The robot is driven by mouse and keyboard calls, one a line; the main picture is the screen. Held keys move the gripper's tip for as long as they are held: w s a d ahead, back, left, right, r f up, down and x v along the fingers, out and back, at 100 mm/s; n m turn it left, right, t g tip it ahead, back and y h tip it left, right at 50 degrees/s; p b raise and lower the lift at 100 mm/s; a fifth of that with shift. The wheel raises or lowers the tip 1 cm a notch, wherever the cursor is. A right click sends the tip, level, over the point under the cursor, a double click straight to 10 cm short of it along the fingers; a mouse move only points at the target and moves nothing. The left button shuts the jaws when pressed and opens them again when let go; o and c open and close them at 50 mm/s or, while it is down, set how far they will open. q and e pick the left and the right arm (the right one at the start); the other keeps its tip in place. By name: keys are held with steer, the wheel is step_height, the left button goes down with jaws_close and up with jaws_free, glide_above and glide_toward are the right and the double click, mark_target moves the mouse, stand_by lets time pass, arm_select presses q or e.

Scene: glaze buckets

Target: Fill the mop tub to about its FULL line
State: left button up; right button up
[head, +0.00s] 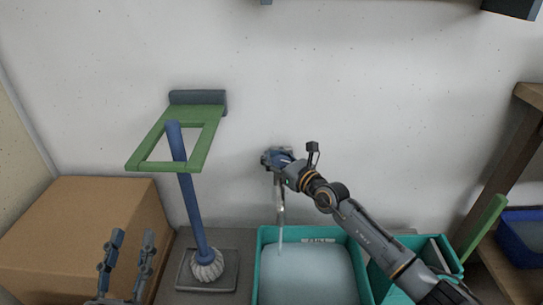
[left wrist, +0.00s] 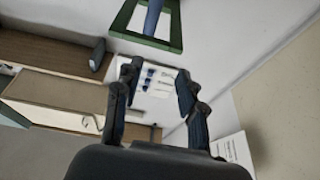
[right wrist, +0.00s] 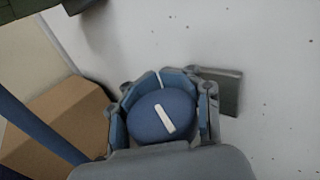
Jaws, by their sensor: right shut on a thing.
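The teal mop tub (head: 265,240) stands at the bottom middle of the head view. Pale water (head: 308,275) fills much of it, with its surface close below a small white label (head: 319,240) on the far inner wall; the label's marking is too small to read. A thin stream (head: 281,225) runs down from the wall tap into the tub. My right gripper (head: 277,158) is shut on the tap's round blue knob (right wrist: 160,116), which has a white bar mark, slanted in the right wrist view. My left gripper (head: 130,248) is open and empty at the lower left.
A blue-handled mop (head: 190,200) stands upright on a grey base left of the tub, passing through a green wall bracket (head: 145,166). A cardboard box (head: 80,215) is at far left. Another teal container (head: 378,280) and a wooden shelf (head: 515,140) are at right.

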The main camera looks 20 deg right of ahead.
arm_select(q)
steer(key=shift+f, duration=0.1)
arm_select(e)
steer(key=shift+s+f, duration=0.1)
steer(key=shift+f, duration=0.15)
